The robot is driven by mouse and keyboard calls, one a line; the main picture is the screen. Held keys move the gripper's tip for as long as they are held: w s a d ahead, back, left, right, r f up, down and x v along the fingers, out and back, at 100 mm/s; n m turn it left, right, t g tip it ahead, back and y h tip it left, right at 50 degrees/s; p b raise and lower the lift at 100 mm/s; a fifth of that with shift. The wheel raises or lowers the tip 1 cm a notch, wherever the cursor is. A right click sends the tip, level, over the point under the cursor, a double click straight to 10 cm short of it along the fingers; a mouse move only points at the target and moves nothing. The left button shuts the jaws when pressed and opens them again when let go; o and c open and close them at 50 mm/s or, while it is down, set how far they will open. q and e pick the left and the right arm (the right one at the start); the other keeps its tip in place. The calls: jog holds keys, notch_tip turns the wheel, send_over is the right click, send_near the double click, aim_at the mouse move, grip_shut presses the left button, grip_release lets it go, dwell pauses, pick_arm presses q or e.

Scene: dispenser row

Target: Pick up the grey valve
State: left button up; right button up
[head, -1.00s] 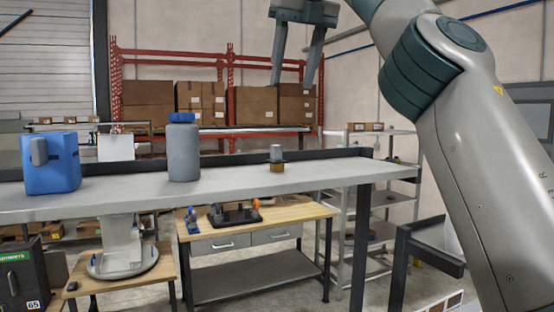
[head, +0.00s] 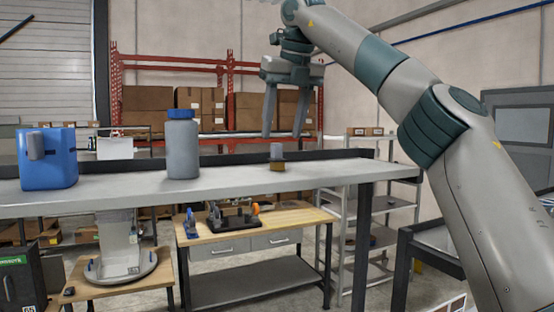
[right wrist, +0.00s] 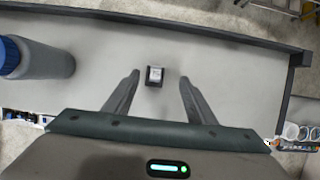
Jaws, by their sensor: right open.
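The grey valve (head: 277,152) is a small grey piece on a brass-coloured base, upright on the grey shelf top (head: 225,184). It shows from above in the right wrist view (right wrist: 155,75), ahead of the fingers and near the middle between them. My right gripper (head: 284,134) points down with its fingers apart and empty. In the head view its fingertips are just above the valve's height, one on each side of it in the picture. The fingertips also show in the right wrist view (right wrist: 158,76). My left gripper is not in view.
A grey bottle with a blue cap (head: 182,145) stands left of the valve, and a blue jug (head: 47,158) farther left. A raised dark rim (head: 340,154) runs along the shelf's back edge. The shelf around the valve is clear.

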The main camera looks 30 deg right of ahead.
aim_at(277, 144)
jog(key=shift+a+f, duration=0.1)
dwell(0.3)
jog(key=shift+w+a+f+p, duration=0.1)
jog(key=shift+w+f+p, duration=0.1)
jog(key=shift+f+p, duration=0.3)
jog(key=p+x, duration=0.1)
jog(key=x, duration=0.2)
jog(key=shift+a+f, duration=0.2)
jog(key=shift+f, duration=0.1)
jog(key=shift+w+f, duration=0.15)
jog(key=shift+f, duration=0.05)
jog(key=c, duration=1.2)
